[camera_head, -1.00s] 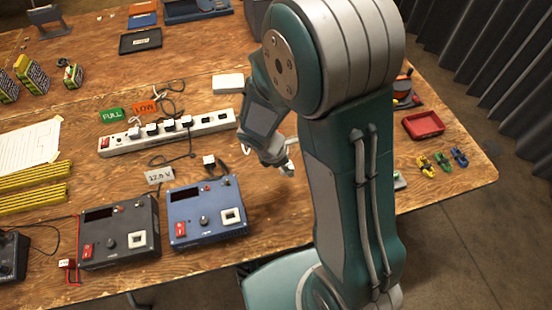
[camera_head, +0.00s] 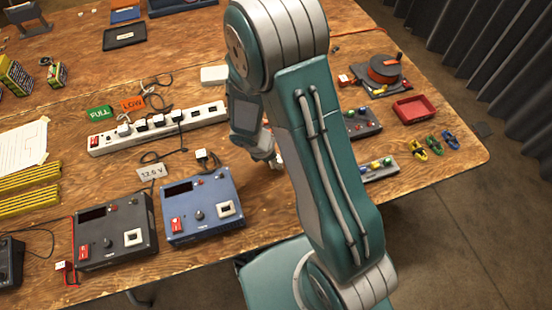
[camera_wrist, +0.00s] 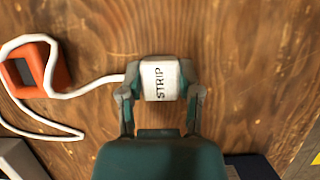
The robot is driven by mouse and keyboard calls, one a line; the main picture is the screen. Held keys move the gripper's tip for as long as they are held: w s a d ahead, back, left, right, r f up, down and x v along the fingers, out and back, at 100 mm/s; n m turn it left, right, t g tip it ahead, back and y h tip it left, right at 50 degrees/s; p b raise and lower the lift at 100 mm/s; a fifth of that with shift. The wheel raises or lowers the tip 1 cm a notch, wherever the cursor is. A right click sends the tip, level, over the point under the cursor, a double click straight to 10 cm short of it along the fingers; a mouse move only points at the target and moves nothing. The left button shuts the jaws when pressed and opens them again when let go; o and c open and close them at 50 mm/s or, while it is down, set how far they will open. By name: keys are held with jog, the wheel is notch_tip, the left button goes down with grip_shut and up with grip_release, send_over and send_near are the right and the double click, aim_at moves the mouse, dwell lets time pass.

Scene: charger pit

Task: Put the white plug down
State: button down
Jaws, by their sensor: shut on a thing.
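In the head view my gripper (camera_head: 273,161) is low over the table (camera_head: 285,195), right of the blue power unit (camera_head: 203,207). The plug is mostly hidden there by my arm.
An orange block with a dark face (camera_wrist: 38,70) lies beside the cord. A white power strip (camera_head: 165,128) with several plugs lies behind the blue unit, and a dark grey unit (camera_head: 113,232) stands left of it. A red tray (camera_head: 415,109) is at the right.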

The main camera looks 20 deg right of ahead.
jog(key=shift+c, duration=1.5)
grip_release()
jog(key=v, duration=1.2)
jog(key=s+d+r+m+t+y, duration=0.2)
jog(key=s+r+m, duration=0.5)
jog(key=r+m, duration=0.2)
jog(key=s+d+r+m+t+y, duration=0.2)
jog(key=s+r+m, duration=0.5)
jog(key=r, duration=0.6)
jog(key=shift+d+m+t+y, duration=0.3)
jog(key=shift+m+t, duration=0.5)
jog(key=shift+m, duration=0.2)
